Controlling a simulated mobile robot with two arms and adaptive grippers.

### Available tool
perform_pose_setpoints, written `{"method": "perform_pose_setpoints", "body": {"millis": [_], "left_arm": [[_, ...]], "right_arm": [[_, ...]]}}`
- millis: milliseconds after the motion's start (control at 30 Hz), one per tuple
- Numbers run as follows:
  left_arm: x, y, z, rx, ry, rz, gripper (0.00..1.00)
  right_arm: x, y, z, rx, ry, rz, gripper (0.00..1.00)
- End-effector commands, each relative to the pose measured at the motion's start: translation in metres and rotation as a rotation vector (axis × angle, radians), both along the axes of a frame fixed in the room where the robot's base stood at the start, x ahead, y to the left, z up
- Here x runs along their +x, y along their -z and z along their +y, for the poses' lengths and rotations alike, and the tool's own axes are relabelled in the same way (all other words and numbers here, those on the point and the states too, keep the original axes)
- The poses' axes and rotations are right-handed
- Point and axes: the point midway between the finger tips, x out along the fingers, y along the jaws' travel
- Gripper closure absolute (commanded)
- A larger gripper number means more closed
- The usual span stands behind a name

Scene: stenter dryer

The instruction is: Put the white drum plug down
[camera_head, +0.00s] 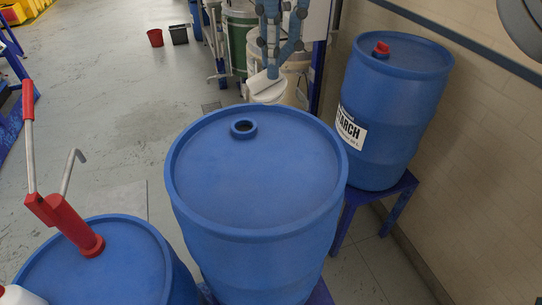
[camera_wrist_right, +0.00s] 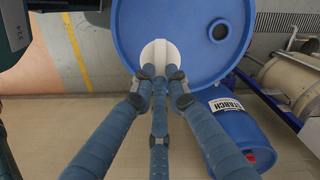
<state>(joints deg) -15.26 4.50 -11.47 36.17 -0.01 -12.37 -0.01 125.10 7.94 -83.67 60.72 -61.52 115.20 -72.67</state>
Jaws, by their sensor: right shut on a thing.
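The white drum plug (camera_wrist_right: 154,54) is a round white piece at the fingertips of my right gripper (camera_wrist_right: 158,74) in the wrist view. In the head view my right gripper (camera_head: 273,68) is shut on the plug (camera_head: 265,82), beyond the far rim of the middle blue drum (camera_head: 255,185). The plug looks tilted there. The middle drum has an open bung hole (camera_head: 243,128) in its lid. In the wrist view the drum lid (camera_wrist_right: 180,18) lies behind the plug, with the hole (camera_wrist_right: 219,31) to the right. My left gripper is not in view.
A blue starch drum (camera_head: 385,125) with a red cap stands on a blue stand at the right by the wall. A red hand pump (camera_head: 65,222) stands in another blue drum (camera_head: 100,270) at lower left. Open grey floor (camera_head: 110,110) lies at the left.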

Motion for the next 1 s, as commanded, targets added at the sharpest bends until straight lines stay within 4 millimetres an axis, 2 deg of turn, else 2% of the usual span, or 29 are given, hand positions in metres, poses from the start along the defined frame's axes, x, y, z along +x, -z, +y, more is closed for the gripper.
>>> {"method": "perform_pose_setpoints", "body": {"millis": [33,133,300,367,467,600,700,833,1000], "left_arm": [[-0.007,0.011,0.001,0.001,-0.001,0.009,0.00],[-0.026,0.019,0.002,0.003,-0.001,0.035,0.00],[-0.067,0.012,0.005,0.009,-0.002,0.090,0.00],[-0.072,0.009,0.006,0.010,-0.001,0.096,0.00],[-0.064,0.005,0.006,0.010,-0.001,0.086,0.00],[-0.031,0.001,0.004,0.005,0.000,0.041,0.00],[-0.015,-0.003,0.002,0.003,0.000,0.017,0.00],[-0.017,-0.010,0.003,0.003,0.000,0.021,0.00],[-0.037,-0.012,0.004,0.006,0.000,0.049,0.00]], "right_arm": [[-0.001,0.020,0.000,0.002,-0.005,0.005,1.00],[-0.001,0.048,0.000,0.002,-0.007,0.006,1.00],[-0.001,0.086,-0.002,-0.001,-0.002,0.003,1.00],[-0.002,0.100,-0.001,-0.001,-0.002,0.003,1.00],[-0.002,0.120,-0.001,-0.001,-0.001,0.001,1.00],[-0.001,0.135,0.000,0.000,0.000,0.000,1.00],[-0.002,0.143,-0.001,0.000,0.000,0.001,1.00],[-0.002,0.163,-0.001,-0.001,-0.001,0.002,1.00],[-0.002,0.180,0.000,0.001,0.000,0.000,1.00]]}}
